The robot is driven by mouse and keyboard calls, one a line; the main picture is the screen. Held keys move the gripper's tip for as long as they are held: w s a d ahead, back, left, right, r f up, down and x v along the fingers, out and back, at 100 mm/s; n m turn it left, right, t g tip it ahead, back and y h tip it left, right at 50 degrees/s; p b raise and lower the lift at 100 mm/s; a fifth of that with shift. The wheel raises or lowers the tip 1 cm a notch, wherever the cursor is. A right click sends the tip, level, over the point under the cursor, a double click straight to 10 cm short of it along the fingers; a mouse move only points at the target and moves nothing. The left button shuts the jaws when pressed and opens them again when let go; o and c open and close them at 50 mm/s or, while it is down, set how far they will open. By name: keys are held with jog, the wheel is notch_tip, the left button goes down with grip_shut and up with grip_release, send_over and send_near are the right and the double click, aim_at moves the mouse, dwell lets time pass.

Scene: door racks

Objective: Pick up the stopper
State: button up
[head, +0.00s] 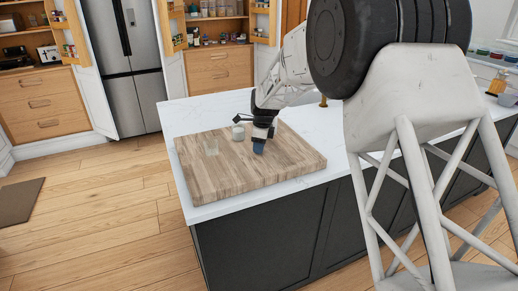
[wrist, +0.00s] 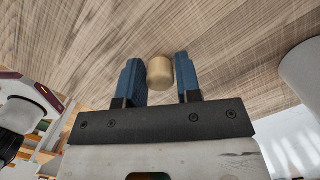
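The stopper is a short, tan, cork-like cylinder (wrist: 160,70), seen in the wrist view against the wooden board (wrist: 90,45). My gripper (wrist: 161,75) has its two blue fingers on either side of it. Narrow gaps seem to show between the stopper and the fingers, so the gripper looks open around it, not clamped. In the head view my gripper (head: 259,146) points down, low over the middle of the board (head: 230,178). The stopper cannot be made out there; the gripper seems to hide it.
The board lies on a white island counter (head: 185,112). The board's front part is bare. A pale, rounded object (wrist: 302,70) shows at right in the wrist view.

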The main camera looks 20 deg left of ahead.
jog(key=c, duration=0.5)
jog(key=shift+o, duration=0.2)
jog(key=shift+r, duration=0.2)
jog(key=shift+r, duration=0.6)
notch_tip(320, 180, up, 2)
jog(key=shift+r, duration=0.1)
jog(key=s+d+r, duration=0.1)
jog(key=s+d, duration=0.7)
jog(key=s, duration=0.5)
jog(key=shift+s+d, duration=0.25)
jog(key=shift+d, duration=0.05)
jog(key=shift+r, duration=0.1)
jog(key=shift+w+r, duration=0.1)
